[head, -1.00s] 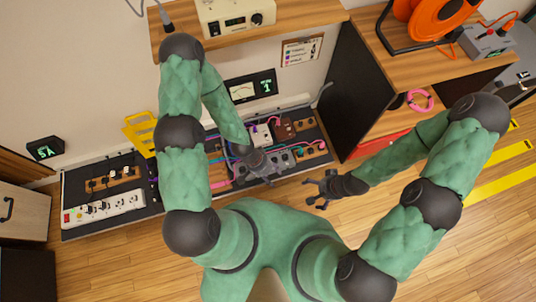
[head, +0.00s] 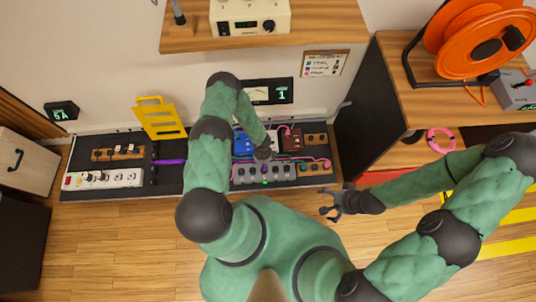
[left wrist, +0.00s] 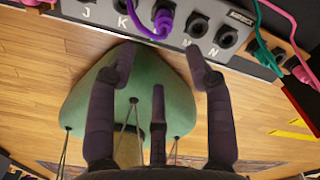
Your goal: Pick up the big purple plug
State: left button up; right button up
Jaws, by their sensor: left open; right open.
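In the left wrist view a purple plug (left wrist: 164,20) with its purple cable sits in a socket of a grey panel (left wrist: 190,20), between the letters K and M. My left gripper (left wrist: 160,75) is open and empty, with its dark fingertips just short of the plug. In the head view my left gripper (head: 264,153) is over the bench by the grey socket box (head: 248,174) and hides part of it. A purple stretch of cable or plug (head: 170,162) lies further left on the bench. My right gripper (head: 338,204) is open and empty in front of the bench.
A white power strip (head: 104,179) and a yellow stand (head: 160,118) are at the left. A shelf with a cream device (head: 250,16) overhangs the back. Teal and pink cables run close to the panel's right side. A cabinet with an orange reel (head: 462,45) stands right.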

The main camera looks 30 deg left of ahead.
pick_arm(q)
jog(key=shift+w+a+f, duration=0.15)
jog(key=shift+f, duration=0.3)
notch_tip(320, 180, down, 5)
jog(key=b, duration=0.2)
jog(key=shift+f+b, duration=0.15)
jog(key=shift+b, duration=0.2)
jog(key=f+b, duration=0.2)
jog(key=f, duration=0.1)
jog(key=f+b, duration=0.1)
jog(key=f, duration=0.1)
jog(key=shift+w+b, duration=0.25)
jog(key=shift+b, duration=0.05)
grip_shut()
